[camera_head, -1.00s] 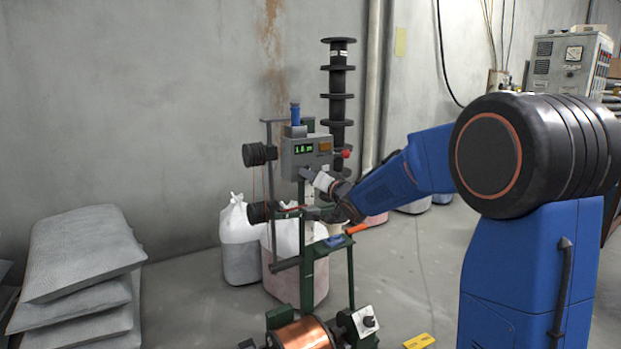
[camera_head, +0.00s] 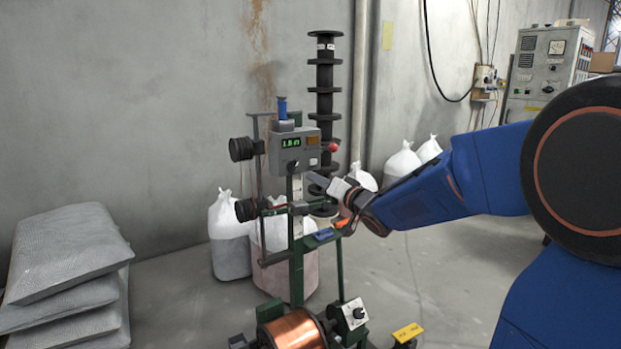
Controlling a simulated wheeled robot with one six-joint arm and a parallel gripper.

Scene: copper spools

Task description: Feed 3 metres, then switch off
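The winding stand has a grey meter box (camera_head: 293,152) with a green display that seems to read 1.8 m, a dark knob below it and a red ball (camera_head: 333,147) on its right side. A copper spool (camera_head: 296,331) lies low at the front. Beside it is a control box (camera_head: 352,314) with a white dial plate and black knob. My gripper (camera_head: 318,186) points left, just right of the stand's post and below the meter box, apparently clear of both. Its fingers are small and partly overlap the background, so their opening is unclear.
A small green shelf (camera_head: 322,238) with a blue piece and an orange handle (camera_head: 342,223) sits below my gripper. A tall black spool stack (camera_head: 325,100) and white sacks (camera_head: 229,240) stand behind. Grey bags (camera_head: 68,255) are piled left. A yellow tag (camera_head: 408,333) is at front.

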